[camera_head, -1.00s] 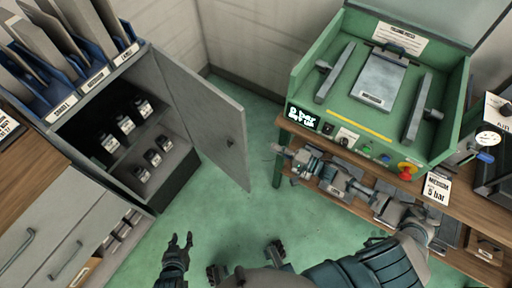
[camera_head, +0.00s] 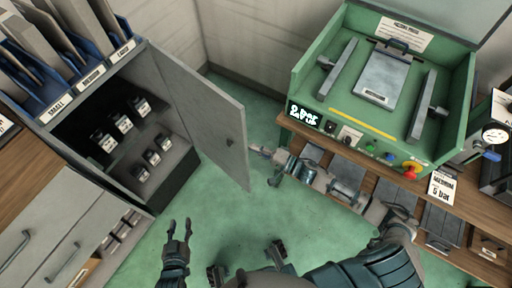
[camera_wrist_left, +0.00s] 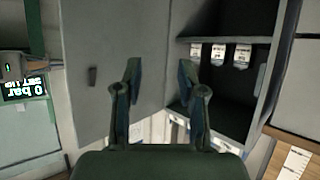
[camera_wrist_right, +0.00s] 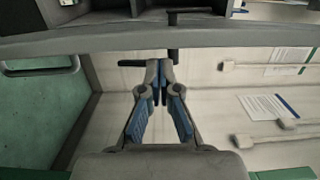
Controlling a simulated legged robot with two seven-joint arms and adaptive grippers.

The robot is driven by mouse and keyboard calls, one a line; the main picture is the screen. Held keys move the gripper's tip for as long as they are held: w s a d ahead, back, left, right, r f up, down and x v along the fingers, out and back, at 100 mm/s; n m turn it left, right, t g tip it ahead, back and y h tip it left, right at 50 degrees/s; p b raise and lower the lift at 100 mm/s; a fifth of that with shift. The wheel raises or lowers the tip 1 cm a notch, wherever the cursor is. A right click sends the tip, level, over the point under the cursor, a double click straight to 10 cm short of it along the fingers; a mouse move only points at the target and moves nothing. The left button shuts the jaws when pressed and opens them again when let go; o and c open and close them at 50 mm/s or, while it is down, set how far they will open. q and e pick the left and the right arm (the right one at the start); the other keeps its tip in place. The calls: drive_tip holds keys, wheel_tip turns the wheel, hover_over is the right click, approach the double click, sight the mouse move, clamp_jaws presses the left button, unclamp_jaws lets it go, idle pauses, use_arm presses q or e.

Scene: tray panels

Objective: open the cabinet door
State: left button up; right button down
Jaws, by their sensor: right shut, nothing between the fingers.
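The grey cabinet door (camera_head: 200,105) stands wide open, swung out to the right of the cabinet (camera_head: 72,125), whose shelves hold several dark jars (camera_head: 122,123). The door's small dark handle (camera_head: 229,142) is on its visible face. In the left wrist view the door (camera_wrist_left: 110,45), its handle (camera_wrist_left: 92,76) and the dark interior (camera_wrist_left: 235,85) also show. My right gripper (camera_head: 254,150) is shut and empty beside the door's free edge; the head view does not show clearly whether they touch. Its fingers meet in the right wrist view (camera_wrist_right: 160,68). My left gripper (camera_head: 178,228) is open and empty over the floor.
A green press (camera_head: 370,85) stands on a wooden bench (camera_head: 335,150) at right; my right arm reaches across the bench front. Drawers (camera_head: 65,225) are at lower left. Blue racks (camera_head: 75,85) top the cabinet. Green floor (camera_head: 212,205) is free between.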

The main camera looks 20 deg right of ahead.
sight(245, 158)
drive_tip(key=a+p, duration=0.1)
drive_tip(key=s+a, duration=0.1)
drive_tip(key=a, duration=0.1)
drive_tip(key=s+a+p, duration=0.1)
drive_tip(key=a, duration=0.1)
drive_tip(key=shift+s+r+p, duration=0.15)
drive_tip(key=shift+r+p, duration=0.05)
drive_tip(key=shift+p, duration=0.1)
drive_tip(key=shift+f, duration=0.1)
use_arm(q)
drive_tip(key=s+a+f+g+y, duration=0.1)
drive_tip(key=s+a+f+g, duration=0.2)
drive_tip(key=s, duration=0.4)
drive_tip(key=shift+f+g, duration=0.75)
drive_tip(key=shift+g, duration=0.35)
use_arm(e)
drive_tip(key=shift+d+f, duration=0.1)
drive_tip(key=shift+d, duration=0.1)
use_arm(q)
drive_tip(key=shift+a, duration=0.2)
use_arm(e)
drive_tip(key=shift+a, duration=0.15)
